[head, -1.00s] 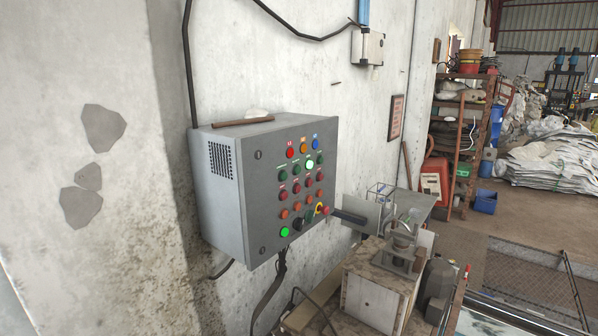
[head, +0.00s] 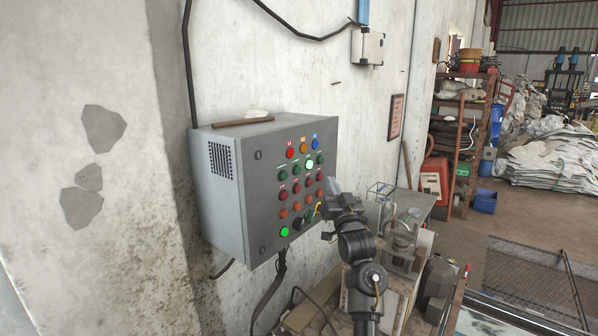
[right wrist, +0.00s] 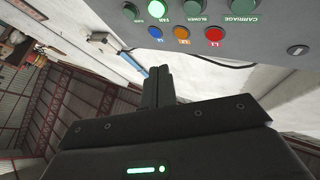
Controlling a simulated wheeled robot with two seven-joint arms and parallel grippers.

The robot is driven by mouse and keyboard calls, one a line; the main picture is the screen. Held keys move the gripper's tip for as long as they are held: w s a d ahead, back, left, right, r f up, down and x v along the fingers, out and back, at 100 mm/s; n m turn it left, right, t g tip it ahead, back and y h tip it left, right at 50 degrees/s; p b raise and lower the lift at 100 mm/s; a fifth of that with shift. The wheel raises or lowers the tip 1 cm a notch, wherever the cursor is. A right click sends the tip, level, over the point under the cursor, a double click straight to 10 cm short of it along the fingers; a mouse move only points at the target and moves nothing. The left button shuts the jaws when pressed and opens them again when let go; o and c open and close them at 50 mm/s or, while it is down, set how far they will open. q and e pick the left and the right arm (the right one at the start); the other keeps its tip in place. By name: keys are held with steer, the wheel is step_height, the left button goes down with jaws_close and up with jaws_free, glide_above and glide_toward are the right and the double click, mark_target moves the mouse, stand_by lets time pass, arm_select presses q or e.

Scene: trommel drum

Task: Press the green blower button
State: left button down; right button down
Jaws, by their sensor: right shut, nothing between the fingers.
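The green blower button (head: 297,169) is a dark, unlit green button in the second row of the grey control box (head: 232,190), between the carriage button (head: 283,175) and the lit fan button (head: 309,164). In the right wrist view the blower button (right wrist: 193,6) is cut by the top edge, above its "BLOWER" label. My right gripper (head: 334,186) is shut and empty, in front of the box's right edge, right of and lower than the blower button. Its closed fingers (right wrist: 158,82) point toward the panel side, apart from the button. My left gripper is not in view.
Red, orange and blue lamps (head: 303,147) sit above the button row; several red and orange buttons sit below. A motor and machine parts (head: 402,245) stand below right. A wall box (head: 368,46) hangs above. The space before the panel's left half is clear.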

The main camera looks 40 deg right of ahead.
mark_target(297, 170)
steer(key=shift+s+d+r+h, duration=0.1)
steer(key=shift+s+r+h, duration=0.05)
steer(key=shift+r+h, duration=0.2)
steer(key=w+a+b, duration=0.2)
steer(key=w, duration=0.6)
steer(key=shift+w+a+b, duration=0.25)
steer(key=shift+b, duration=0.1)
steer(key=shift+w, duration=0.1)
stand_by(1.9)
steer(key=shift+w+a, duration=0.15)
steer(key=shift+w, duration=0.15)
